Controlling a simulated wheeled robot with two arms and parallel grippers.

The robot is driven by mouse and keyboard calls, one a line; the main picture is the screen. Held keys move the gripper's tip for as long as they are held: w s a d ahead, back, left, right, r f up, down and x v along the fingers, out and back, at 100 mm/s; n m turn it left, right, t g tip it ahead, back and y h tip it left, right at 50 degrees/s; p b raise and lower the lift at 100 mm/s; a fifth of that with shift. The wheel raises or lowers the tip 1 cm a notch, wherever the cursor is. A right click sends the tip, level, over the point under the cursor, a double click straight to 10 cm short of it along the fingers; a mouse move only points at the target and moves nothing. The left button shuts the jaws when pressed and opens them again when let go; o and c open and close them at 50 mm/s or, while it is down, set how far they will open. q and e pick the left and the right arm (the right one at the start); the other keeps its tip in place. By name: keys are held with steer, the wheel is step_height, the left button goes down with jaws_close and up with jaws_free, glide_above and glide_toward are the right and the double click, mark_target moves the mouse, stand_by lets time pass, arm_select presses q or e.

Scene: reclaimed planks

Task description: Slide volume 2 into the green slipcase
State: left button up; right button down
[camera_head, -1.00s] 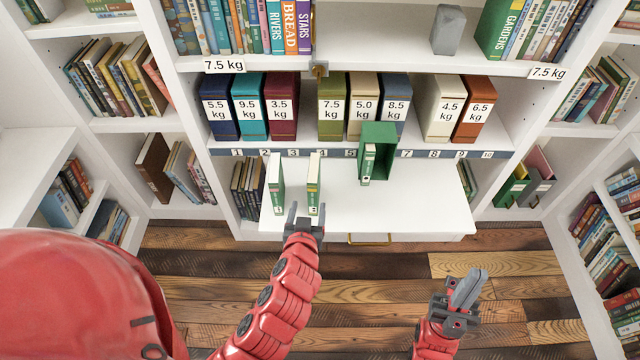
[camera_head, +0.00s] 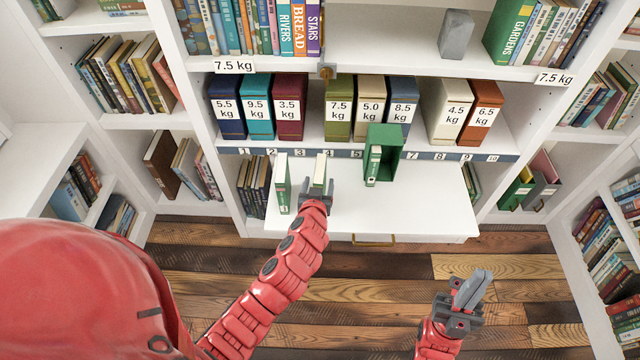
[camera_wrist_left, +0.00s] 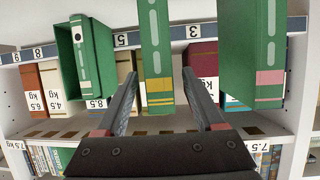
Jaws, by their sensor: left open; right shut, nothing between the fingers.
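The green slipcase (camera_head: 396,140) stands on the white pull-out shelf, its open front facing me, with one green volume (camera_head: 372,165) in its left part. Two more green volumes stand upright left of it: one with a yellow-banded spine (camera_wrist_left: 156,45) and one with a pink-banded spine (camera_wrist_left: 268,50). I cannot read their volume numbers. My left gripper (camera_head: 318,186) is open at the yellow-banded volume (camera_head: 320,168), with a finger on either side and gaps visible in the left wrist view (camera_wrist_left: 160,78). My right gripper (camera_head: 470,290) is shut and empty, away from the shelf.
Weight-labelled binders (camera_head: 340,105) stand in a row behind a numbered strip (camera_head: 430,154). The white pull-out shelf (camera_head: 425,205) is clear right of the slipcase. A grey block (camera_head: 455,33) stands on the upper shelf.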

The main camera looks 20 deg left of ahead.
arm_select(q)
steer(key=shift+p+x, duration=0.45)
steer(key=shift+x, duration=1.45)
steer(key=shift+c, duration=0.3)
jaws_close()
